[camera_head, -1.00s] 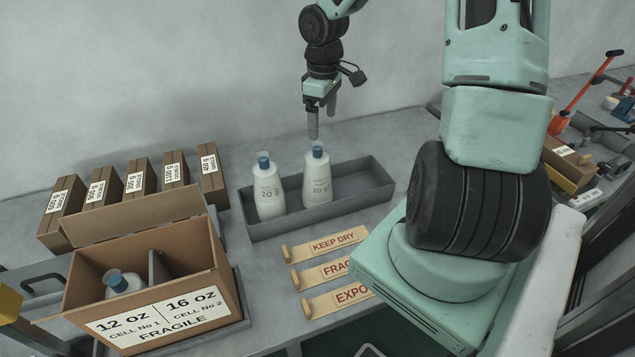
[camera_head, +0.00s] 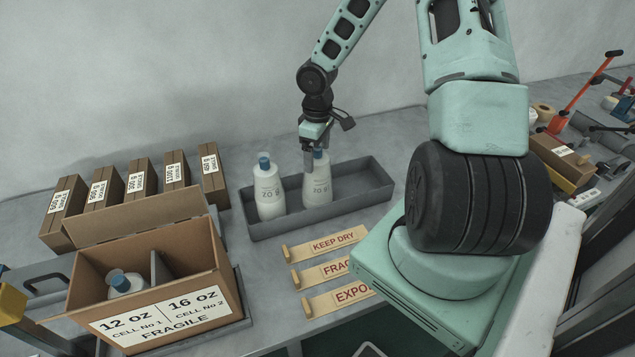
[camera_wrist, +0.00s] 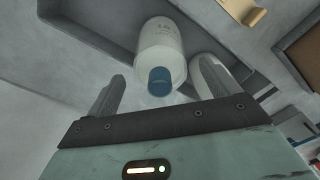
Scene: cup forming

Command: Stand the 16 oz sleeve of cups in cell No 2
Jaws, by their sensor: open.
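Two white bottle-shaped sleeves with blue caps, the left sleeve (camera_head: 268,190) and the right sleeve (camera_head: 318,186), stand upright in a grey tray (camera_head: 350,206). Their label print is too small to read surely. My gripper (camera_head: 309,157) is open at the top of the right sleeve, which shows between the fingers in the wrist view (camera_wrist: 158,48). The other sleeve is partly hidden behind the right finger there. The carton (camera_head: 88,285) at front left reads 12 OZ Cell No 1 and 16 OZ Cell No 2. A blue-capped sleeve (camera_head: 127,287) stands in the left cell; the right cell looks empty.
A grey divider (camera_head: 158,268) parts the carton, and its back flap (camera_head: 135,215) stands up. Several brown boxes (camera_head: 140,180) line the back left. Three tan label strips (camera_head: 335,240) lie before the tray.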

